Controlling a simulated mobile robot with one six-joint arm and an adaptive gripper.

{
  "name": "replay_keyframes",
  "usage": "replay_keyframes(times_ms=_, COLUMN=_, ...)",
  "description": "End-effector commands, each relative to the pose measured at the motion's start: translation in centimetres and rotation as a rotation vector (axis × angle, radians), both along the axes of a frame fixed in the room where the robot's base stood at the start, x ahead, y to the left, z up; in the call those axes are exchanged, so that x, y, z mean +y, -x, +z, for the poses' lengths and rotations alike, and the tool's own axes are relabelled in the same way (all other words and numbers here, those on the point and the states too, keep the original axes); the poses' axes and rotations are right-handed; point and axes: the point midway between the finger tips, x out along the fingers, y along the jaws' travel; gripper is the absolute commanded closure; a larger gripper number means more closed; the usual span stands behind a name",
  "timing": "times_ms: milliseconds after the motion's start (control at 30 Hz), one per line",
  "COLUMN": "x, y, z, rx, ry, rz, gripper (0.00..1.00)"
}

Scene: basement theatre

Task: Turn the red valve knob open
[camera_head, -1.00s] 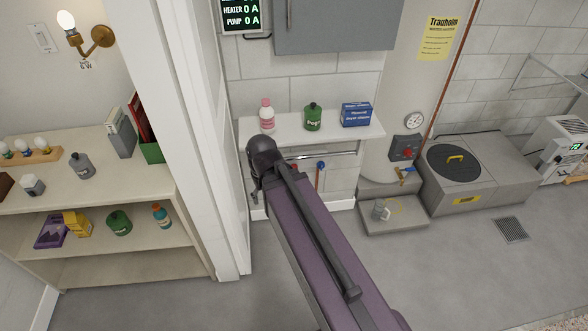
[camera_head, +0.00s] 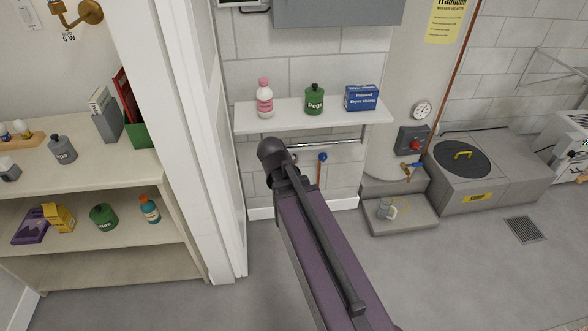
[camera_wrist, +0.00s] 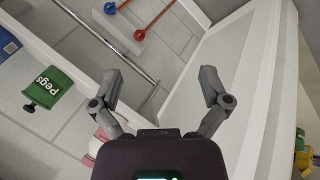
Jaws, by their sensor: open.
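In the wrist view, a red round knob (camera_wrist: 139,35) sits on a copper pipe at the wall, beside a blue knob (camera_wrist: 109,8) on another pipe. My gripper (camera_wrist: 160,76) is open and empty, with its two fingers spread wide. The red knob lies beyond the fingertips, up and a little left of their middle, apart from them. In the head view, the blue knob (camera_head: 323,156) shows below the wall shelf. My arm's end covers the area left of it, and I cannot make out the red knob there.
A metal rail (camera_head: 330,144) runs under the white wall shelf (camera_head: 345,115), which holds a bottle, a green Pegs container (camera_head: 314,99) and a blue box (camera_head: 361,98). A white door frame (camera_head: 205,150) stands close left. Grey floor is clear around the step (camera_head: 400,226).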

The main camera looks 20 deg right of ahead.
Motion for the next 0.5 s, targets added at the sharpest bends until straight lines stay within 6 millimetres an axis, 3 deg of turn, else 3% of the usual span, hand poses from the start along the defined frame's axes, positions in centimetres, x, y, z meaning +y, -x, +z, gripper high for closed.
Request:
replay_keyframes(times_ms=33, x=-0.7, y=-0.7, z=-1.7, rx=-0.011, ry=0.037, rz=0.026, gripper=0.04)
replay_keyframes(times_ms=500, x=-6.3, y=-5.7, z=-6.7, rx=-0.075, ry=0.413, rz=0.285, gripper=0.04)
